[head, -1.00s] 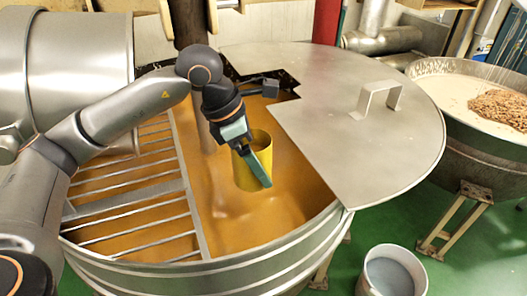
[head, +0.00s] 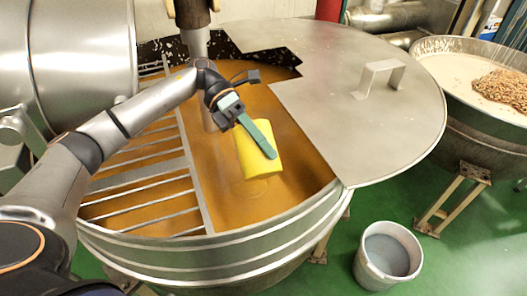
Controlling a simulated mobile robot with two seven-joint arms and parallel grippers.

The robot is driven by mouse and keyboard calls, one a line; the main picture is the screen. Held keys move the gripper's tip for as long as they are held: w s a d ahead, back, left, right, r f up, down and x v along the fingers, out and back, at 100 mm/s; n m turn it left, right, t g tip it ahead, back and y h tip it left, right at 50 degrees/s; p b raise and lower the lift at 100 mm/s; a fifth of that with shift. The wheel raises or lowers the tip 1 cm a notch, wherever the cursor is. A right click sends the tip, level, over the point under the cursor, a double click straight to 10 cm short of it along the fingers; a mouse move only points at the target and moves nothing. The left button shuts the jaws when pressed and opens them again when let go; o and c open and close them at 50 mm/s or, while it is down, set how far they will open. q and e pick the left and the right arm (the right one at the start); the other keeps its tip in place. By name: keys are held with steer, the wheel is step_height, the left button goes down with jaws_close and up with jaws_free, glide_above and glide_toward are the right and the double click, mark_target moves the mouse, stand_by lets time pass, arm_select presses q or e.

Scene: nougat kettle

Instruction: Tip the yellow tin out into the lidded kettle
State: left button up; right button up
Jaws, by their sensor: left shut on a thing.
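The yellow tin (head: 259,160) is held over the open part of the lidded kettle (head: 225,268), tilted well over with its lower end toward the front right. My left gripper (head: 258,138) is shut on the tin, with one green finger lying across its near side. The tin's mouth and contents cannot be made out. The kettle holds a brown-orange mass (head: 235,205). Its metal lid (head: 345,110) covers the right side and has a raised handle. My right gripper is not in view.
A slatted grate (head: 145,190) covers the kettle's left side. A vertical shaft (head: 196,55) stands behind my gripper. A second kettle (head: 480,125) with pale contents and a heap of nuts stands at right. A white bucket (head: 388,255) is on the green floor.

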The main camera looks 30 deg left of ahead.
mark_target(261, 126)
arm_select(q)
steer(key=shift+w+r+n+g+h, duration=0.1)
steer(key=shift+r+n+g+h, duration=0.45)
steer(key=shift+h, duration=0.65)
steer(key=r+h, duration=0.1)
steer(key=a+r+n+g+h+b, duration=0.1)
steer(key=shift+w+g+h, duration=0.25)
steer(key=shift+w+h, duration=0.15)
steer(key=shift+w+a+r+n+h, duration=0.15)
steer(key=shift+r+n+h, duration=0.15)
steer(key=shift+h, duration=0.2)
steer(key=shift+w+a+r+n+h, duration=0.1)
steer(key=shift+r+n+h, duration=0.05)
steer(key=shift+r+h, duration=0.3)
steer(key=shift+w+a+r+n+g+h, duration=0.2)
steer(key=shift+r+n+h, duration=0.2)
steer(key=shift+h, duration=0.3)
steer(key=shift+w+a+r+n+g+h, duration=0.15)
steer(key=shift+r+n+h, duration=0.25)
steer(key=shift+h, duration=0.25)
